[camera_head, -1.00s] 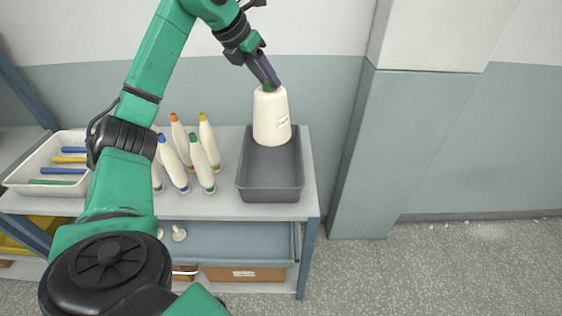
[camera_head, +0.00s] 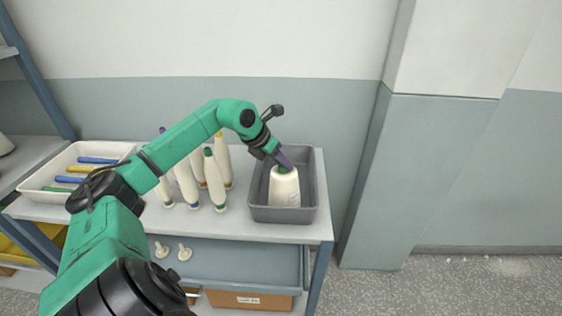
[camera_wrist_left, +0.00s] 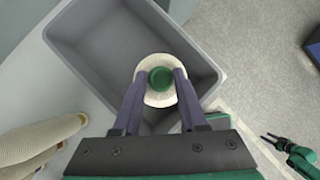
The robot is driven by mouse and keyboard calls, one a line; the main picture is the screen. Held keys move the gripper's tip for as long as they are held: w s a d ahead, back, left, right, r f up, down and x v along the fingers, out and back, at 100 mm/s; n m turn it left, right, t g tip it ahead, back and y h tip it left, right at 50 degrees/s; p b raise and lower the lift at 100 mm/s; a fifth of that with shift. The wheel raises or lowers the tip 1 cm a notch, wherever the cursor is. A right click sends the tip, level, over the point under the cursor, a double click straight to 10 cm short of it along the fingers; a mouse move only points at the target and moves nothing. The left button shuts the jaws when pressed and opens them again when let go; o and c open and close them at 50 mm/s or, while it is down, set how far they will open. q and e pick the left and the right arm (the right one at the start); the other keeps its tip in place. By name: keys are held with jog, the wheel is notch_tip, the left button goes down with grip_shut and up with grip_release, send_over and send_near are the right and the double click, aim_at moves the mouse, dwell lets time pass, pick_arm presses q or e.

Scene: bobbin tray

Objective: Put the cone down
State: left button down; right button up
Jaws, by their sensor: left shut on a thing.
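The cone (camera_head: 284,190) is a cream yarn cone with a green top and a small label. It stands about upright inside the grey tray (camera_head: 309,212), towards its front. My left gripper (camera_head: 284,165) is shut on the cone's green top from above. In the left wrist view the two fingers (camera_wrist_left: 160,80) close on either side of the green top, with the cream cone (camera_wrist_left: 158,63) around it. I cannot tell whether the cone's base touches the tray floor. My right gripper is not in these views, except that a green arm part with a dark gripper (camera_wrist_left: 275,141) shows at the lower right of the left wrist view.
Several cream bobbins (camera_head: 187,182) with coloured tips stand left of the grey tray. A white tray (camera_head: 40,182) with coloured tubes lies farther left. The grey tray is otherwise empty. The wall is behind the table (camera_head: 237,229), and a pillar (camera_head: 384,178) stands right.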

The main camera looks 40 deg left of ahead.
pick_arm(q)
jog(key=shift+c, duration=2.2)
grip_release()
jog(key=shift+r, duration=0.1)
jog(key=shift+s+a+b, duration=0.1)
jog(key=shift+s+b, duration=0.1)
jog(key=shift+b, duration=0.2)
jog(key=b+v, duration=0.4)
jog(key=shift+s, duration=0.15)
jog(key=d+b+v, duration=0.1)
jog(key=b+v, duration=0.1)
jog(key=v, duration=0.5)
jog(key=shift+a+r, duration=0.35)
jog(key=shift+r, duration=0.05)
